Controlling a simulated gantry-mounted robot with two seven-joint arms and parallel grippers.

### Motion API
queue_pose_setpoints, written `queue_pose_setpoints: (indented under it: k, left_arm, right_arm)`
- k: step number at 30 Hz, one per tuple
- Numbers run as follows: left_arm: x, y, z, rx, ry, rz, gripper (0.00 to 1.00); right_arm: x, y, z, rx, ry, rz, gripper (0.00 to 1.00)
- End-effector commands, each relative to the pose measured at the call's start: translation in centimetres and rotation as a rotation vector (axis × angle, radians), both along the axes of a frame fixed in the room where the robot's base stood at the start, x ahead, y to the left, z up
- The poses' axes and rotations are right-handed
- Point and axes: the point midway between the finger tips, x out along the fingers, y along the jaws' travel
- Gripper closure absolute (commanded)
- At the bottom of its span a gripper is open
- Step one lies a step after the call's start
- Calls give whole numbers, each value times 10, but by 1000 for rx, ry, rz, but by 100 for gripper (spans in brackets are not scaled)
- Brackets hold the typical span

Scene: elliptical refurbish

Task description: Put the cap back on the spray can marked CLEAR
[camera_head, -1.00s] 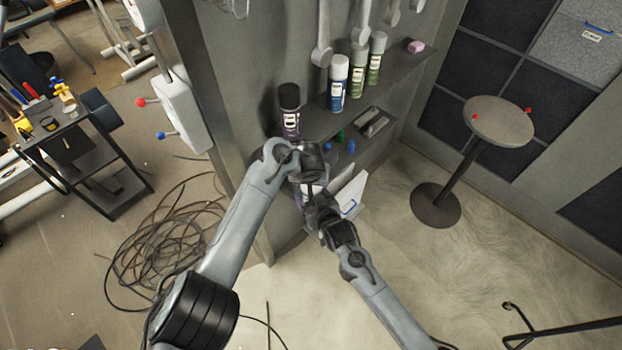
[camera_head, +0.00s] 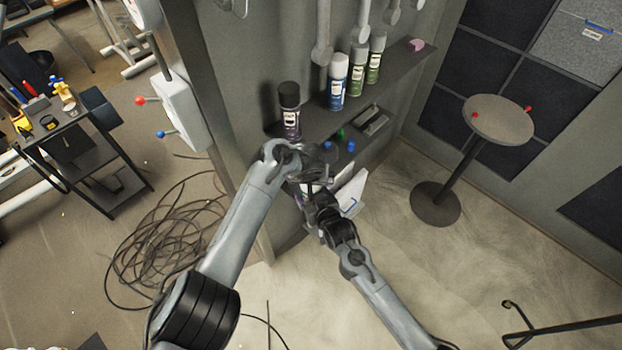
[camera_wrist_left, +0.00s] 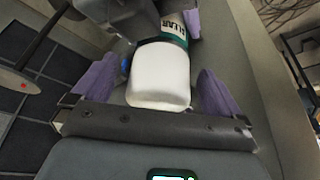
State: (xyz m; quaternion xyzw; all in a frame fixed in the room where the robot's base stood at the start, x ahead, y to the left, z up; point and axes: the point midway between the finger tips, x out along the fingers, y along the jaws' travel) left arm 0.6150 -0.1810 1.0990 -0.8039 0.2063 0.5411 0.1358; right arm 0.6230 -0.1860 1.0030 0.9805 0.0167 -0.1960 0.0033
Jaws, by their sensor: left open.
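The spray can marked CLEAR (camera_wrist_left: 174,25) shows its label and a teal band at the top of the left wrist view. A white cap (camera_wrist_left: 158,75) sits at the can's end, against the teal band; I cannot tell whether it is fully seated. My left gripper (camera_wrist_left: 155,90) is open, with its purple fingers on either side of the cap and visible gaps to it. In the head view my left gripper (camera_head: 312,162) is just above my right gripper (camera_head: 315,196). A purple finger of my right gripper (camera_wrist_left: 192,22) lies against the can. The can is mostly hidden by my arms in the head view.
A shelf (camera_head: 395,62) behind my grippers holds a dark-capped can (camera_head: 289,112), a blue can (camera_head: 338,82) and two green cans (camera_head: 366,62). A lower shelf holds a tray (camera_head: 374,122) and small blue pieces. A round stool (camera_head: 498,120) stands right. Open floor lies in front.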

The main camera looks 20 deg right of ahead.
Motion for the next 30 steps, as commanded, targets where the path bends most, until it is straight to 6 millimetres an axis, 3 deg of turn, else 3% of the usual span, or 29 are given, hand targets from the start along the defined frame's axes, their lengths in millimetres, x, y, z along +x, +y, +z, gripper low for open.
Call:
queue_pose_setpoints:
  k: [11, 30]
  left_arm:
    - [-1, 1, 3, 1, 1, -1, 0]
    - [-14, 7, 39, -1, 0, 0, 0]
  right_arm:
    - [1, 0, 1, 0, -3, 0, 75]
    - [0, 0, 1, 0, -3, 0, 75]
